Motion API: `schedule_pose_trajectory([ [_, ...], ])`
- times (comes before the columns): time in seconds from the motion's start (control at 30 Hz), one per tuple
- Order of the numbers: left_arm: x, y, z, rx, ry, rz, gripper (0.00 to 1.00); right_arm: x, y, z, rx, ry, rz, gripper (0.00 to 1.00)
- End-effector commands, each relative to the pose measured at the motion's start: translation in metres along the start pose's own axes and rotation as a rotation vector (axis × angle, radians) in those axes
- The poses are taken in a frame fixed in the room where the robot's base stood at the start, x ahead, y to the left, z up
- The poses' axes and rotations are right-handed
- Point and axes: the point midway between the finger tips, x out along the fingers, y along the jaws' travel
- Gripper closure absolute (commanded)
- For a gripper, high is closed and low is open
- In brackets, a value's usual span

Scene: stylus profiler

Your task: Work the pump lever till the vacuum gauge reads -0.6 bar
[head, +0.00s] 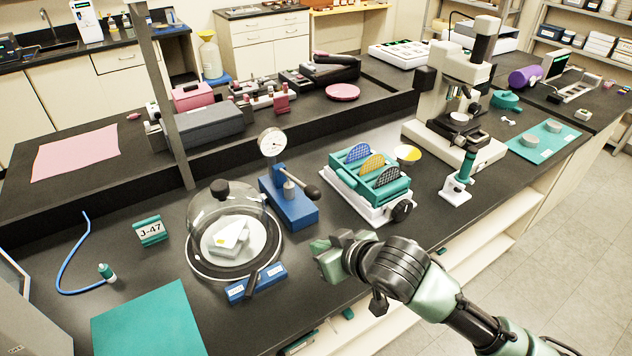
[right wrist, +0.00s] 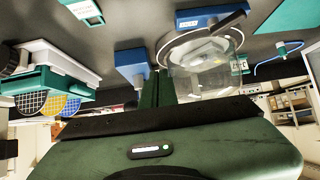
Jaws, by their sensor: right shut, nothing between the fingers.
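The hand pump (head: 289,205) is a blue block on the black bench. Its lever (head: 303,188) sticks out to the right and ends in a black knob (head: 313,193). The round white vacuum gauge (head: 271,142) stands above the pump's back; its reading is too small to tell. My right gripper (head: 320,250) is shut and empty, in front of the pump and apart from the lever. In the right wrist view its dark green fingers (right wrist: 158,88) lie together, with the blue pump (right wrist: 132,68) beyond them. My left gripper is not in view.
A glass bell jar (head: 235,225) stands left of the pump, with a blue valve block (head: 256,284) in front. A teal rack with coloured discs (head: 370,182) stands to the right.

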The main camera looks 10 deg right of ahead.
Motion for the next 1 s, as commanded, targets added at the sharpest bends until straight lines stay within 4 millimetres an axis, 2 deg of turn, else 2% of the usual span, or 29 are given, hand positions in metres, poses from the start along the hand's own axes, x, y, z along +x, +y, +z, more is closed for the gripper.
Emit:
schedule_pose_trajectory([
  [0.03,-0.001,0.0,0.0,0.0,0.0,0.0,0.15,-0.002,0.006,-0.021,-0.02,0.028,0.003,1.0],
  [0.2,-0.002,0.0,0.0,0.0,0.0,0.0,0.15,-0.01,0.025,-0.07,-0.036,0.09,0.005,1.0],
  [0.4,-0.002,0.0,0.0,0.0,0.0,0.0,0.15,-0.025,0.053,-0.112,-0.018,0.135,0.027,1.0],
  [0.6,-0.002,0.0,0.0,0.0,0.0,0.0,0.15,-0.035,0.071,-0.133,0.008,0.156,0.043,1.0],
  [1.0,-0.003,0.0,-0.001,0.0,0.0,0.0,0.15,-0.037,0.074,-0.136,0.016,0.16,0.045,1.0],
])
